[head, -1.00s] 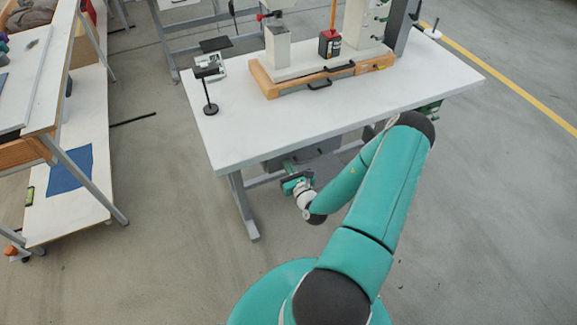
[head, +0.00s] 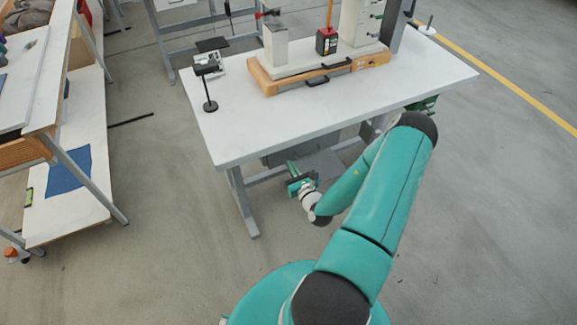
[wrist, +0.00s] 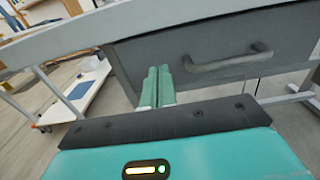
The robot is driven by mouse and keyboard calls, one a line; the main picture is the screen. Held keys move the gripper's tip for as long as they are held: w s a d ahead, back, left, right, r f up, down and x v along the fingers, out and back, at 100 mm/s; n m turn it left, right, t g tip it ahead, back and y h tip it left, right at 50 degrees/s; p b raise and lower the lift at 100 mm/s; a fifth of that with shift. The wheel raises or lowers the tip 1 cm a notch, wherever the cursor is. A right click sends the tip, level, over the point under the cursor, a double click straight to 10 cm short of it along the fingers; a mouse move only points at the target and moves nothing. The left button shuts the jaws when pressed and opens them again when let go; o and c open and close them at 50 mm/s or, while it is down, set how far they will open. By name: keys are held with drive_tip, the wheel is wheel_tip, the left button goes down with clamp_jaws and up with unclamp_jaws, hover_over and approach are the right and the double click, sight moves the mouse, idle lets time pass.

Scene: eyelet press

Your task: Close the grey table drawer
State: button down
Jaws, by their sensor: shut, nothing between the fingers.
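The grey drawer (wrist: 200,45) hangs under the white tabletop. Its dark front and bar handle (wrist: 230,60) fill the upper right of the wrist view. The drawer front lies just below the tabletop's edge; how far it stands out cannot be told. In the head view, part of the drawer (head: 283,155) shows below the table's near edge. My gripper (head: 291,167) is low in front of the table, below its edge. In the wrist view, its green fingers (wrist: 157,75) are shut and empty, pointing at the drawer front's left part, left of the handle. Contact cannot be told.
The white table (head: 250,130) carries a press on a wooden base (head: 300,78) and a small black stand (head: 209,90). A table leg (head: 242,205) stands left of my gripper. A shelved bench (head: 95,215) is farther left. The floor between is clear.

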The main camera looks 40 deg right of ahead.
drive_tip(key=v, duration=1)
drive_tip(key=shift+s, duration=0.3)
drive_tip(key=w+a+r+n+g+y, duration=0.1)
drive_tip(key=w+a+r+n+y, duration=0.2)
drive_tip(key=a+r+n+y, duration=0.3)
drive_tip(key=w+a+r+n+y, duration=0.4)
drive_tip(key=a+r+n+y, duration=0.1)
drive_tip(key=r+n+y, duration=0.25)
drive_tip(key=s+a+r+n+g+y, duration=0.2)
drive_tip(key=a+r+n+g+y, duration=0.2)
drive_tip(key=a+r+n+g, duration=0.55)
drive_tip(key=s+a+r+n+h, duration=0.4)
drive_tip(key=s+r+n+h, duration=0.1)
drive_tip(key=r+n, duration=0.3)
drive_tip(key=s+a+r+n+g+h, duration=0.1)
drive_tip(key=s+a+r+n+h, duration=0.2)
drive_tip(key=s+r+n+h, duration=0.3)
wheel_tip(320, 180, up, 4)
drive_tip(key=shift+a+r+n+h, duration=0.1)
drive_tip(key=shift+a+n+h, duration=0.25)
drive_tip(key=shift+n+h, duration=0.6)
